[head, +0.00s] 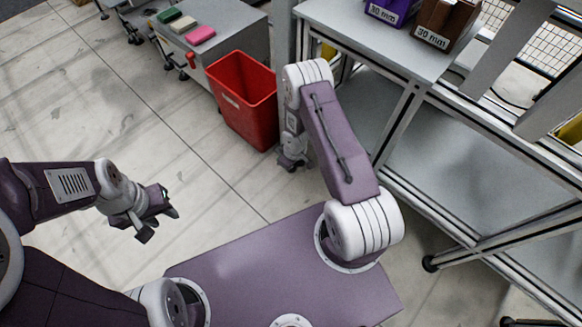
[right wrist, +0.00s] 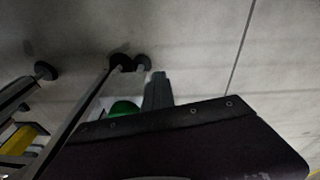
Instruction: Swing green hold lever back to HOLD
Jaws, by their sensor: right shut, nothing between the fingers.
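A rounded green piece (right wrist: 124,108) shows in the right wrist view, just left of my right gripper's fingers and partly hidden behind the dark purple wrist body. It may be the knob of the green hold lever; its arm and any HOLD marking are not visible. My right gripper (right wrist: 157,88) is shut and empty, close beside the green piece; I cannot tell whether they touch. In the head view no green lever shows, and the right fingers cannot be made out clearly. My left gripper (head: 158,224) is open and empty above the floor at the left.
A red bin (head: 243,98) stands beyond my right arm. A grey workbench (head: 370,35) with purple and brown boxes is at the upper right. A grey cabinet (head: 235,45) holds green, beige and pink blocks. The floor at the left is clear.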

